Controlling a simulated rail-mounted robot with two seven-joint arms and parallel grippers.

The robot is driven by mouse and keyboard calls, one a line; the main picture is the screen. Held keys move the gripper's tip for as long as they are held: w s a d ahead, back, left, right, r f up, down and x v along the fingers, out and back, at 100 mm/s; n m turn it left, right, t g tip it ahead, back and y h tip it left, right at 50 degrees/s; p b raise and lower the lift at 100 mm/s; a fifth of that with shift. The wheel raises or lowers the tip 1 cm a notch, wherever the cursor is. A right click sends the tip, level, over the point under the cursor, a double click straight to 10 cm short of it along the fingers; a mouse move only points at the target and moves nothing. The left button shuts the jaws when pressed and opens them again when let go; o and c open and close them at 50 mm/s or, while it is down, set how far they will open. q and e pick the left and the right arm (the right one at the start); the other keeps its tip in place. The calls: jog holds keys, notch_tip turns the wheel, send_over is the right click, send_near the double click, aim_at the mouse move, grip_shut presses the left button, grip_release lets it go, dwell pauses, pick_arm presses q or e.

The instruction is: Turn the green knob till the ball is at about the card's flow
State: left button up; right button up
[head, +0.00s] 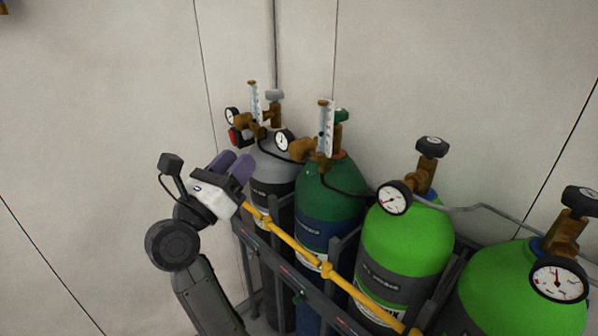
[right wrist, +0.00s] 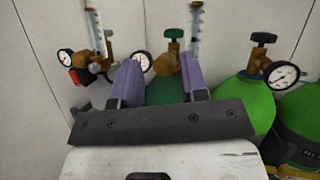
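The green knob (head: 341,115) is on the brass regulator at the top of the dark green cylinder (head: 328,190). In the right wrist view the green knob (right wrist: 174,33) is beyond the fingertips. Beside it stands a clear flow tube (head: 326,127) with a scale; I cannot make out the ball's height. I cannot identify a flow card. My right gripper (head: 234,163), with purple fingers, is left of the knob and apart from it, in front of the grey cylinder. In the right wrist view its fingers (right wrist: 160,68) are spread, with nothing gripped between them.
A grey cylinder (head: 274,170) with its own flow tube (head: 254,103) and gauge stands left. Two bright green cylinders (head: 406,240) with black knobs stand right. A yellow bar (head: 290,240) crosses the rack's front. Pale walls stand behind; there is free room left.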

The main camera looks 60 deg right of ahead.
aim_at(309, 169)
jog(key=s+d+f+m+g+y, duration=0.1)
jog(key=s+f+m+g+y, duration=0.3)
jog(key=f, duration=0.3)
jog(key=shift+m+y, duration=0.5)
jog(key=shift+y, duration=0.2)
jog(key=x, duration=0.8)
jog(key=w+x, duration=0.1)
jog(key=x, duration=0.3)
jog(key=shift+d+r, duration=0.2)
jog(key=shift+s+d+t, duration=0.2)
jog(key=shift+d+t, duration=0.2)
jog(key=shift+d, duration=0.3)
jog(key=c, duration=0.6)
jog(key=shift+c, duration=0.2)
jog(key=shift+r, duration=0.1)
